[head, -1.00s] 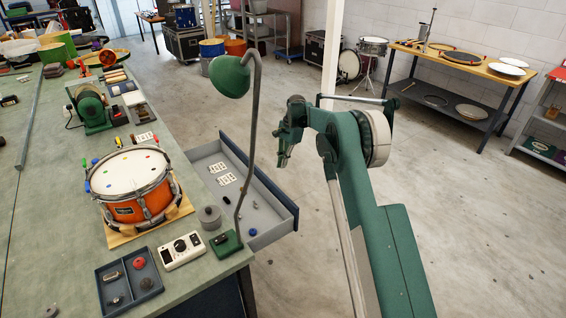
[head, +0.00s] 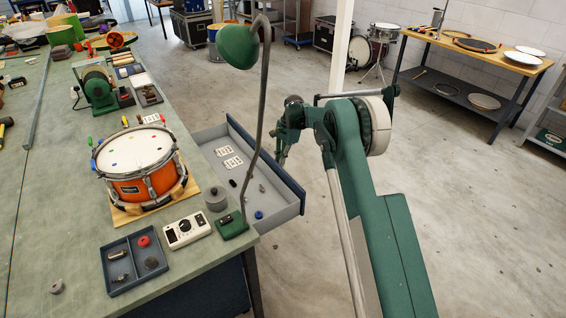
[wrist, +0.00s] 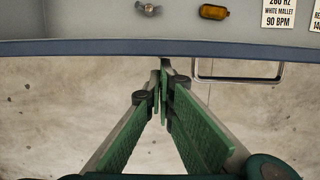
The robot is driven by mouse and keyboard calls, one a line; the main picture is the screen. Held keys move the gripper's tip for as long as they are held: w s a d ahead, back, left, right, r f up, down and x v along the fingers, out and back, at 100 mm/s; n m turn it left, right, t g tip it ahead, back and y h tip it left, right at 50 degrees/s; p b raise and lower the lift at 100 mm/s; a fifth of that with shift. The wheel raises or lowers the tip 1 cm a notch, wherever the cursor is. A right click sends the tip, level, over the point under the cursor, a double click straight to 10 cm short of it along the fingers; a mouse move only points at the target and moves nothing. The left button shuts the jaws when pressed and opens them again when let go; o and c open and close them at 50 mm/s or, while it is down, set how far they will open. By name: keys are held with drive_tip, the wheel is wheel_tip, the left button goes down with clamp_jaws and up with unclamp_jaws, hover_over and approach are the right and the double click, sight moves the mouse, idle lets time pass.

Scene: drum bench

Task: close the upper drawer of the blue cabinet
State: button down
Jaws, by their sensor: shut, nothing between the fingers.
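The upper drawer (head: 290,187) stands pulled out from under the bench's right side, with a blue front and a grey inside. A dark blue cabinet side (head: 200,297) shows below the bench top. My gripper (head: 281,163) is shut and empty, just outside the drawer front. In the wrist view, the shut fingertips (wrist: 164,72) point at the drawer front (wrist: 90,48), left of its bar handle (wrist: 240,80). They look very near the front; I cannot tell whether they touch.
The drawer holds cards (head: 233,162), a blue round piece (head: 259,215) and a brown cylinder (wrist: 214,12). A green lamp (head: 240,46) rises from the bench corner close to the drawer. An orange drum (head: 145,188) stands on the bench. The floor (head: 480,220) at right is clear.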

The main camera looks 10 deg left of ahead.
drive_tip(key=shift+s+a, duration=0.1)
drive_tip(key=shift+a, duration=0.05)
drive_tip(key=s+a, duration=1.6)
drive_tip(key=shift+p, duration=0.45)
drive_tip(key=shift+s, duration=0.1)
drive_tip(key=shift+d, duration=0.1)
drive_tip(key=w+d+r+p, duration=0.2)
drive_tip(key=w+d+r, duration=0.2)
drive_tip(key=r, duration=0.6)
drive_tip(key=shift+w+d, duration=0.15)
drive_tip(key=shift+w, duration=0.15)
drive_tip(key=shift+f, duration=0.1)
drive_tip(key=shift+w+f+g+y+p, duration=0.2)
drive_tip(key=shift+w+f+g+y, duration=0.1)
drive_tip(key=shift+w, duration=0.25)
drive_tip(key=shift+w+f+g+y+p, duration=0.15)
drive_tip(key=shift+w+f+g+y, duration=0.15)
drive_tip(key=shift+w, duration=0.25)
